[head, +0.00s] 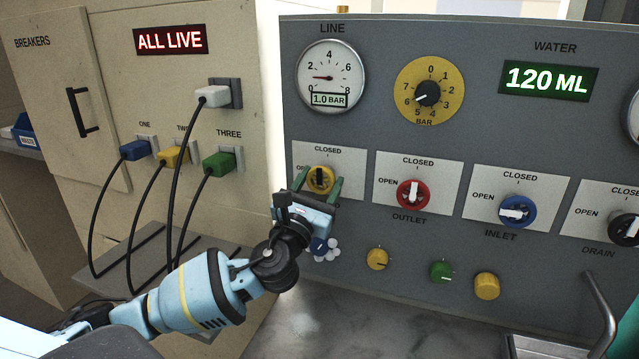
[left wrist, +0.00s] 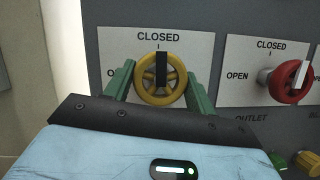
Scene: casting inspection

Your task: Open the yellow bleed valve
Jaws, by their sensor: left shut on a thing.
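The yellow bleed valve (head: 321,179) is a round handwheel on a white plate at the left of the grey panel. It also shows in the left wrist view (left wrist: 146,91), where its black pointer bar stands upright toward CLOSED. My left gripper (head: 319,185) has its green fingers on either side of the wheel and is shut on it. In the left wrist view the fingers flank the wheel left and right. The OPEN label left of the wheel is partly hidden by a finger. My right gripper is not in view.
Right of it sit the red outlet valve (head: 411,194), blue inlet valve (head: 515,211) and black drain valve (head: 622,229). Small knobs, one green (head: 441,271), lie below. A gauge (head: 331,76) reads 1.0 bar. Plugs with hanging black cables are at the left.

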